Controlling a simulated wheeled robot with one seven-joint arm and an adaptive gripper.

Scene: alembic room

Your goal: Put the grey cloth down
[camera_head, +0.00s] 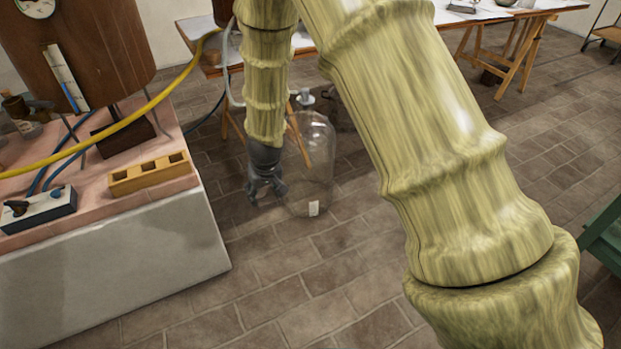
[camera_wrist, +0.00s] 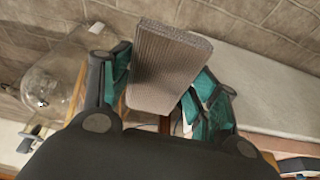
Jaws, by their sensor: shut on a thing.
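The grey cloth (camera_wrist: 168,65) shows in the wrist view as a flat, folded, ribbed grey-brown pad. My gripper (camera_wrist: 160,75) is shut on it, with a teal-padded finger on either side. In the head view my gripper (camera_head: 265,188) hangs beside the pale bench, in front of the table at the back. I cannot make out the cloth in the head view. Brick floor shows beyond the cloth in the wrist view.
A large clear glass jar (camera_head: 318,170) stands on the floor close to the right of my gripper. The pale bench (camera_head: 120,262) with a pink top is on the left, carrying a yellow block (camera_head: 148,174) and apparatus. The brick floor (camera_head: 285,290) in front is clear.

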